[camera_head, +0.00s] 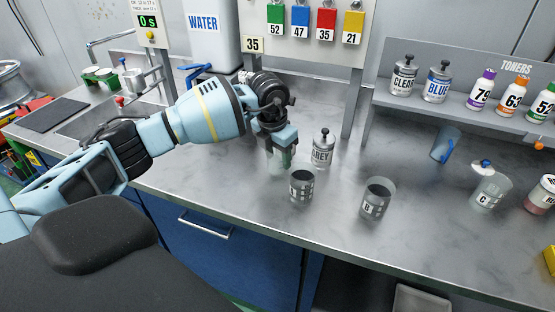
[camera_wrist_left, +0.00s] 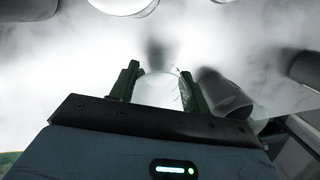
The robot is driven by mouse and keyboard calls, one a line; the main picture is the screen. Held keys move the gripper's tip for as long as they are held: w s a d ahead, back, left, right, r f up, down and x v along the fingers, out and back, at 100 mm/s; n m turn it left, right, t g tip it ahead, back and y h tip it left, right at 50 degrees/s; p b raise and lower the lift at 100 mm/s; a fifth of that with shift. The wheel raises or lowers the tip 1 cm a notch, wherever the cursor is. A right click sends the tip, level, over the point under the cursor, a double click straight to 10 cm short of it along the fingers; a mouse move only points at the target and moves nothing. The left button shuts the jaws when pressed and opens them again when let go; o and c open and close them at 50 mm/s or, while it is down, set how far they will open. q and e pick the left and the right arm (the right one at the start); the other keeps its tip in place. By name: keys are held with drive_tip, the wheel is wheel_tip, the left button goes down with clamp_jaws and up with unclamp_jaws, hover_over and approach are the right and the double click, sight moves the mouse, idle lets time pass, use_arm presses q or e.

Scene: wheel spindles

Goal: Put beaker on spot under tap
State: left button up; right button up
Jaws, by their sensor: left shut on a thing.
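My left gripper (camera_head: 281,158) is shut on a clear beaker (camera_wrist_left: 160,90), which stands between its two fingers in the left wrist view. In the head view the beaker is mostly hidden behind the fingers, just over or on the metal counter (camera_head: 220,178); I cannot tell whether it touches. A blue tap (camera_head: 196,70) is at the base of the white WATER container (camera_head: 212,32), at the back left behind my left arm. I cannot make out a marked spot under the tap; my arm covers part of that area. My right gripper is not in view.
The GREY bottle (camera_head: 322,150), a dark-filled beaker (camera_head: 302,187) and beaker B (camera_head: 376,198) stand close to the right of my left gripper. Beaker C (camera_head: 489,192) is farther right. A toner shelf (camera_head: 450,104) stands behind. A sink (camera_head: 88,122) lies left.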

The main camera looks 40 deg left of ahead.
use_arm(q)
drive_tip(key=shift+f, duration=0.9)
drive_tip(key=shift+f, duration=0.15)
drive_tip(key=o, duration=1)
drive_tip(key=shift+c, duration=0.2)
